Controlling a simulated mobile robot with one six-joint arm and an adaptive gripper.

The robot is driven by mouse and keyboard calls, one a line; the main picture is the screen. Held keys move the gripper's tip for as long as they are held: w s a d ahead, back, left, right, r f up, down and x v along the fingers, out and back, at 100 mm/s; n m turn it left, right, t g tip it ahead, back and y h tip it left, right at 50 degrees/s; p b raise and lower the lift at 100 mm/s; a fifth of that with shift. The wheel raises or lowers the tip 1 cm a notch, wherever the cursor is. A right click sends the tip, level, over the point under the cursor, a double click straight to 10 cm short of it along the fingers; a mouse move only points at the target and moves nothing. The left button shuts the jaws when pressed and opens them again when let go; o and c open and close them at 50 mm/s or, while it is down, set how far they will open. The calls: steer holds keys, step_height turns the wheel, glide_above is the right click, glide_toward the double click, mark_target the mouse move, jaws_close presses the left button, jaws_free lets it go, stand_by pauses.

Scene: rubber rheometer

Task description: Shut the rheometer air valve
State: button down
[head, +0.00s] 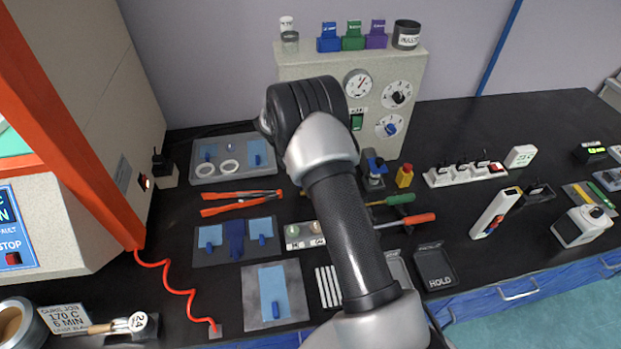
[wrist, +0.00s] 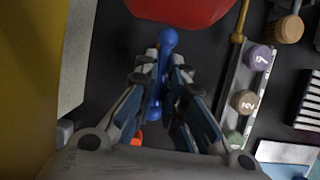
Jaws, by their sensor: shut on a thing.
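In the wrist view, my gripper (wrist: 165,75) has its two fingers closed around a blue lever (wrist: 168,40). The lever's rounded end sticks out beyond the fingertips, and more blue shows between the fingers. It looks like the handle of the air valve. In the head view, a small fixture with a blue top (head: 374,162) stands on the bench right beside my arm, in front of the gauge cabinet (head: 410,70). It seems to be the same valve. My arm hides my gripper in the head view, and the valve's body is mostly hidden in the wrist view.
A yellow block (head: 404,176) stands close to the right of the valve. A power strip (head: 465,172) lies farther right. Screwdrivers, including one with an orange handle (head: 418,219), and a rack of round weights (wrist: 245,95) lie nearby. A large red thing (wrist: 180,8) is near the fingertips.

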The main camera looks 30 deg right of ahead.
steer(key=shift+m+g, duration=0.3)
steer(key=shift+m, duration=0.5)
steer(key=c, duration=1.7)
jaws_free()
steer(key=v, duration=1.2)
